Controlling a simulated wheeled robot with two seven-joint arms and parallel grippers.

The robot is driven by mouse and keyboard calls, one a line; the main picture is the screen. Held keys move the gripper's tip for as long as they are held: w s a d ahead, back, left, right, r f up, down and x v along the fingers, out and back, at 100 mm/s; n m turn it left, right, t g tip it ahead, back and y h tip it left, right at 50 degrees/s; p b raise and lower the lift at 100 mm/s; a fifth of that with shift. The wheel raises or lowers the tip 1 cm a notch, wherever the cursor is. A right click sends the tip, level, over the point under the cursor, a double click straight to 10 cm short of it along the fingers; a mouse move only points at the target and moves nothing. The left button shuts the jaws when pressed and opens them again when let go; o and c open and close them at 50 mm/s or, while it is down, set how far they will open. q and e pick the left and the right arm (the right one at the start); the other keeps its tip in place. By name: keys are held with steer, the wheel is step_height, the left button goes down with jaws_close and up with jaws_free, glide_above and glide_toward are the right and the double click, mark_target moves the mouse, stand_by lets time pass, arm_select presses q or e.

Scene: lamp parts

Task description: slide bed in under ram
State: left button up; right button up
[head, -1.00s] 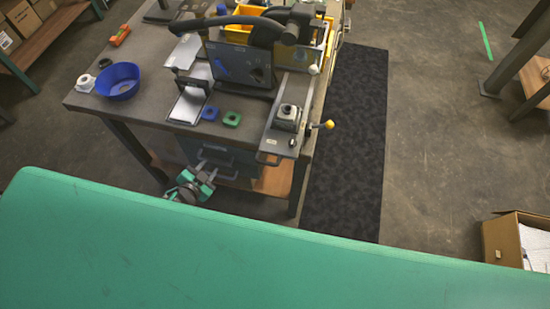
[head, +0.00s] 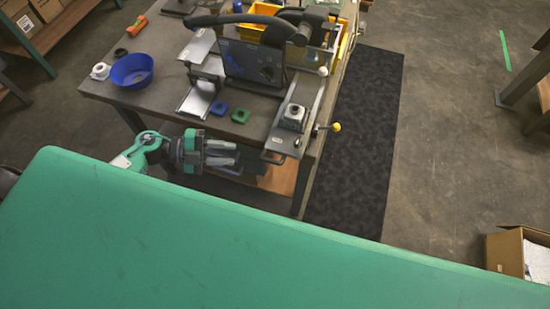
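The bed looks to be the long grey slide plate (head: 284,141) at the table's front right corner, with a bar handle (head: 272,157) at its near end. A grey metal block (head: 293,117) sits on it, and a lever with a yellow knob (head: 336,127) sticks out to its right. I cannot pick out the ram for certain; the dark machine (head: 255,62) stands behind and to the left. My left gripper (head: 236,154) points right, just off the table's front edge, left of the handle and apart from it. Its fingers look parted and empty. My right gripper is not in view.
On the table (head: 160,92) are a blue bowl (head: 132,70), a white roll (head: 100,71), a blue square part (head: 218,107), a green square part (head: 240,116) and a yellow bin (head: 259,20). My green body covers the foreground. A dark mat (head: 360,140) lies right of the table.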

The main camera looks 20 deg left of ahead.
mark_target(272, 161)
arm_select(q)
steer(key=shift+g, duration=0.3)
steer(key=p+x, duration=0.4)
steer(key=x, duration=0.8)
steer(key=shift+s+d+r, duration=0.1)
steer(key=shift+s, duration=0.05)
steer(key=shift+x, duration=0.8)
steer(key=shift+f, duration=0.2)
jaws_close()
